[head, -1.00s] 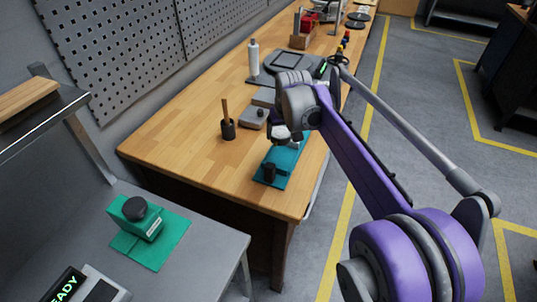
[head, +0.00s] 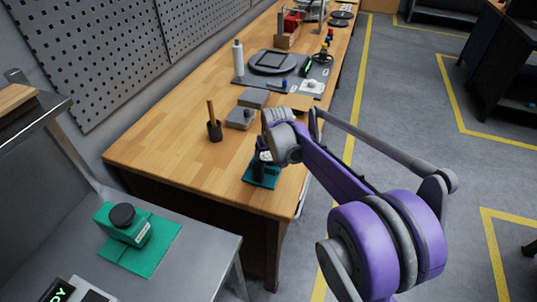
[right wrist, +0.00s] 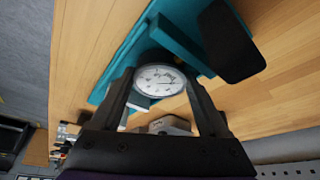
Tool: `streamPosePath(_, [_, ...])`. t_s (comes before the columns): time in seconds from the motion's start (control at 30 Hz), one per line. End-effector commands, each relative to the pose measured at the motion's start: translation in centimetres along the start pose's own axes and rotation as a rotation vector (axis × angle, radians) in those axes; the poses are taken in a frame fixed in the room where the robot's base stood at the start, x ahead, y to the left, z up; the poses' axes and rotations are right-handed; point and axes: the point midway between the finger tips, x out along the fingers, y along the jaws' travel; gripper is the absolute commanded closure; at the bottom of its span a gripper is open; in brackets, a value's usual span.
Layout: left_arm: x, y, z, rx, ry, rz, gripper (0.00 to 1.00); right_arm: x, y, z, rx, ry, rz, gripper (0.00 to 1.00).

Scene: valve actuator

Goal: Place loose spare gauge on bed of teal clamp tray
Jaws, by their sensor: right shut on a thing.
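The spare gauge (right wrist: 159,80), with a round white dial and dark markings, is between the two dark fingers of my right gripper (right wrist: 160,84) in the right wrist view. The gripper is shut on it. The teal clamp tray (right wrist: 128,42) lies beyond the gauge, with a raised teal part and a black clamp block (right wrist: 229,42) to the right. In the head view my right gripper (head: 263,157) is over the teal tray (head: 262,182) and hides much of it and the gauge. I cannot tell whether the gauge touches the tray. My left gripper is not in view.
The tray is near the front corner of the wooden bench (head: 165,150). A dark cup (head: 214,131) with a stick and grey blocks (head: 240,118) stand behind it. A green box (head: 124,226) sits on the grey side table at the lower left.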

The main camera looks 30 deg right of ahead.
Motion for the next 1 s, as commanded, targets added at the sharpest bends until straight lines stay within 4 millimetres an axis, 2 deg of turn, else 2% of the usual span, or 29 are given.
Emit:
streamPosePath(0.17, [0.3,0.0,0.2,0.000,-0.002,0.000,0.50,0.4,0.0,0.2,0.000,0.000,0.000,1.00])
streamPosePath(0.2, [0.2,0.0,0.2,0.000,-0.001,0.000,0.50,0.3,0.0,0.1,0.000,0.000,0.000,0.15])
streamPosePath(0.23, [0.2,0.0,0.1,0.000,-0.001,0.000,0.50,0.3,0.0,0.1,0.000,0.000,0.000,0.10])
streamPosePath(0.53, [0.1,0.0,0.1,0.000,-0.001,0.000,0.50,0.2,0.0,0.1,0.000,0.000,0.000,0.10])
streamPosePath(0.67, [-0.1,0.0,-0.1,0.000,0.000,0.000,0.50,-0.8,0.0,0.0,0.000,0.000,0.000,0.10])
streamPosePath(0.77, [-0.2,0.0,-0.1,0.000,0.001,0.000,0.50,-2.5,0.0,0.0,0.000,0.000,0.000,0.10])
streamPosePath(1.0, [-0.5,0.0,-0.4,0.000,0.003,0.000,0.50,-7.8,0.0,0.0,0.001,0.000,0.000,0.10])
